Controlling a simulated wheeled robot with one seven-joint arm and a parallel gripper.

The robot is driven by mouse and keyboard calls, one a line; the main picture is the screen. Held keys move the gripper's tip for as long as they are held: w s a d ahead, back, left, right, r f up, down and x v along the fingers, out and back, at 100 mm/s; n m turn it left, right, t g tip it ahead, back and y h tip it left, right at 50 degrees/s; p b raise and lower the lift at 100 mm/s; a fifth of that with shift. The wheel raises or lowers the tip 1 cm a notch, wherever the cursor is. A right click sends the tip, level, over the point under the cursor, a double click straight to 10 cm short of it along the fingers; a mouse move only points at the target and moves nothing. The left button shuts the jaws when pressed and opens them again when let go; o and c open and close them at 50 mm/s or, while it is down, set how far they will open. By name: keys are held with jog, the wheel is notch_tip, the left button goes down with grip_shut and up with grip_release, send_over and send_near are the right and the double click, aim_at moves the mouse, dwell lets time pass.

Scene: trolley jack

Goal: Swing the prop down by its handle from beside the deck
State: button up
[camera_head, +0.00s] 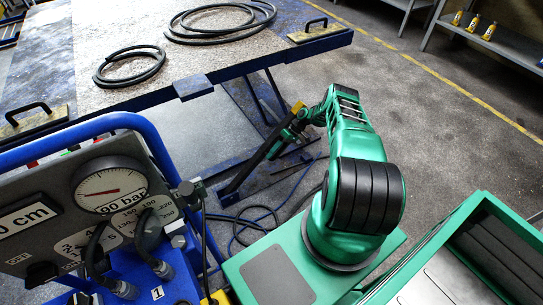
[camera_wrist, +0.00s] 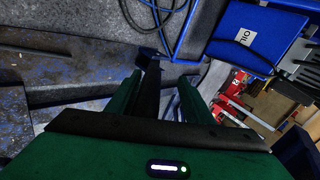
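The deck (camera_head: 180,85) is a raised platform with a speckled top and blue edge. The prop (camera_head: 252,163) is a dark bar beside and below the deck, slanting from the blue floor frame up to my gripper (camera_head: 293,128). A small yellow piece (camera_head: 298,107) shows at its upper end; I cannot tell whether it is the handle. In the wrist view the dark bar (camera_wrist: 150,88) runs away between the two green fingers of my gripper (camera_wrist: 160,98). It lies nearer the left finger, with a gap on the right. The fingers look open around it; contact is unclear.
A control panel with a pressure gauge (camera_head: 108,188) stands at front left. Black hoses (camera_head: 130,65) lie on the deck, and more hoses (camera_head: 245,220) lie on the floor. A shelf with yellow bottles (camera_head: 472,23) is at back right. The floor right of the deck is clear.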

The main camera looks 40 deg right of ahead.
jog(key=shift+d+r, duration=0.1)
jog(key=shift+r, duration=0.05)
jog(key=v, duration=1)
jog(key=shift+d+r, duration=0.2)
jog(key=shift+d, duration=0.2)
jog(key=shift+w, duration=0.1)
jog(key=v, duration=0.9)
jog(key=shift+s+r, duration=0.25)
jog(key=shift+s, duration=0.1)
dwell(0.4)
jog(key=shift+s, duration=0.1)
dwell(0.7)
